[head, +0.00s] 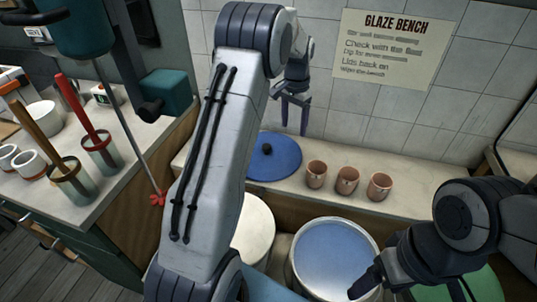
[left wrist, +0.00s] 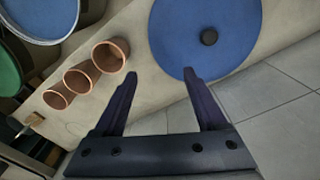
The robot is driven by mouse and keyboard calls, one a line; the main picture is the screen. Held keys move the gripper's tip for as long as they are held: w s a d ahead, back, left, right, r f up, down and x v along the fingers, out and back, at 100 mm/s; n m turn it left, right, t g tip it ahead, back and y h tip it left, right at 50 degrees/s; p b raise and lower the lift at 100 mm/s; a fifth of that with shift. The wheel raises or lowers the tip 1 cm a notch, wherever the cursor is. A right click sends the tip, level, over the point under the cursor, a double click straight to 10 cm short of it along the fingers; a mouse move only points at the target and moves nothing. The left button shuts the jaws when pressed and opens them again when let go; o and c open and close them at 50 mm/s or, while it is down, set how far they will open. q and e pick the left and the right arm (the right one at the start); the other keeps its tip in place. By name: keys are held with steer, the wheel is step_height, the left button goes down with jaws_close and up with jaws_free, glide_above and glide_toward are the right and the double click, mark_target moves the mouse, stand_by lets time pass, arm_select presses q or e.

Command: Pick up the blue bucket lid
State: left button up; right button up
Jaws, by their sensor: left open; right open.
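The blue bucket lid (head: 274,157) lies flat on the bench ledge by the tiled wall, its dark round knob on top. It fills the upper part of the left wrist view (left wrist: 178,40). My left gripper (head: 295,128) is open and empty, pointing down above the lid's right side. In the left wrist view its two fingers (left wrist: 160,78) reach toward the lid's edge; I cannot tell whether they touch it. My right gripper (head: 370,290) is low at the right, partly cut off by the picture's bottom edge, over the blue-filled bucket (head: 376,246).
Three terracotta cups (head: 347,180) stand on the ledge right of the lid. A white bucket (head: 254,228) and a green one (head: 478,285) stand in front. A sign (head: 388,48) hangs on the wall. Tool jars (head: 72,180) and a mixer (head: 80,25) are at the left.

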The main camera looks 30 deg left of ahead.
arm_select(q)
steer(key=w+a+f, duration=0.1)
steer(key=a+f, duration=0.3)
steer(key=a, duration=0.6)
steer(key=n, duration=0.1)
glide_above(266, 146)
steer(key=f, duration=0.4)
steer(key=shift+w+a+f, duration=0.1)
steer(key=shift+w+f, duration=0.2)
steer(key=shift+f, duration=0.1)
steer(key=shift+s+f+p, duration=0.15)
steer(key=shift+f+p, duration=0.45)
steer(key=shift+f, duration=2.5)
jaws_close()
